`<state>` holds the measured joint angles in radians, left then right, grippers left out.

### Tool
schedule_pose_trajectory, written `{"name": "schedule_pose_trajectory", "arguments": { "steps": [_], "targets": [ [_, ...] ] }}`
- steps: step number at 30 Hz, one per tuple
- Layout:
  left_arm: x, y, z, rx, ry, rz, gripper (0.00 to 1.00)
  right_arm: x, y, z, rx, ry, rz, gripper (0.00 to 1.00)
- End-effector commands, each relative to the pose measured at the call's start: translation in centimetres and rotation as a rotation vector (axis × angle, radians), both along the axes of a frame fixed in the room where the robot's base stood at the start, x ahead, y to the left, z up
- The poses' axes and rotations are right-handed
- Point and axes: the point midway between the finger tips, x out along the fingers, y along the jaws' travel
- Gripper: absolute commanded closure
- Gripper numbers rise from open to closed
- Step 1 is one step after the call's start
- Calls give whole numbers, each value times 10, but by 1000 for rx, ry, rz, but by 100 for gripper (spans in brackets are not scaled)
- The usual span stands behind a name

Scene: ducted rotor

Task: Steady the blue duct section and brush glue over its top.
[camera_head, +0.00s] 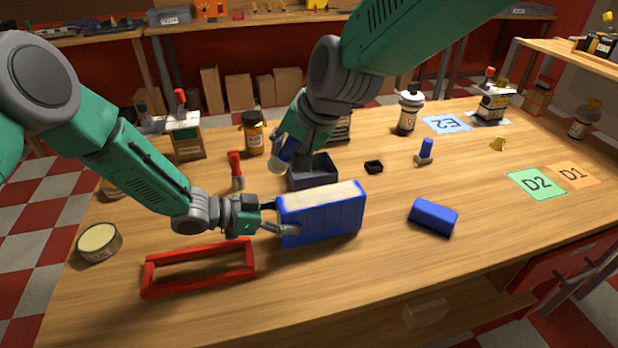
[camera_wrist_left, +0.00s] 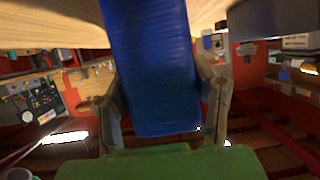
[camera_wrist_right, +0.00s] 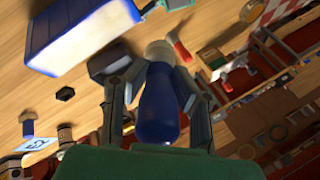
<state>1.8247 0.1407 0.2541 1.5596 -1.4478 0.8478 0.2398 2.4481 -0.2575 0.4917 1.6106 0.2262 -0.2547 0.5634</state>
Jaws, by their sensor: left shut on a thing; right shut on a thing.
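The blue duct section (camera_head: 322,218) stands on the table with a pale cream top (camera_head: 320,199). My left gripper (camera_head: 277,217) is shut on its left end; the blue side fills the middle of the left wrist view (camera_wrist_left: 150,70). My right gripper (camera_head: 293,146) is shut on the blue handle of a brush (camera_wrist_right: 157,105). The brush's pale tip (camera_head: 277,166) points down beside the dark open box (camera_head: 315,181) behind the duct section. The tip is apart from the duct section's top. The box's inside is partly hidden.
A red frame (camera_head: 200,268) lies in front of my left gripper. A smaller blue block (camera_head: 433,216) lies right of the duct section. A red-topped tube (camera_head: 236,170) and an amber jar (camera_head: 252,133) stand behind. The front right of the table is clear.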

Motion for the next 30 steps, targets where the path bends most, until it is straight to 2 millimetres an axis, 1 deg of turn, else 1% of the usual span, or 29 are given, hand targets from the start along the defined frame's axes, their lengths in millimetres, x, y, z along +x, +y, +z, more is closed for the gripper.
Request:
{"name": "schedule_pose_trajectory", "arguments": {
  "steps": [6,7,8,9,17,20,23,26,30],
  "targets": [
    [0,0,0,0,0,0,82,0,0,0,0,0,0,100],
    [0,0,0,0,0,0,42,0,0,0,0,0,0,100],
    [0,0,0,0,0,0,31,0,0,0,0,0,0,100],
    [0,0,0,0,0,0,24,0,0,0,0,0,0,100],
    [0,0,0,0,0,0,24,0,0,0,0,0,0,100],
    [-1,4,2,0,0,1,24,0,0,0,0,0,0,100],
    [-4,14,6,0,0,3,24,0,0,0,0,0,0,100],
    [-10,30,13,0,1,4,24,0,0,0,-1,-1,0,100],
    [-20,57,25,-2,0,4,24,0,1,0,0,-1,0,100]
  ]
}}
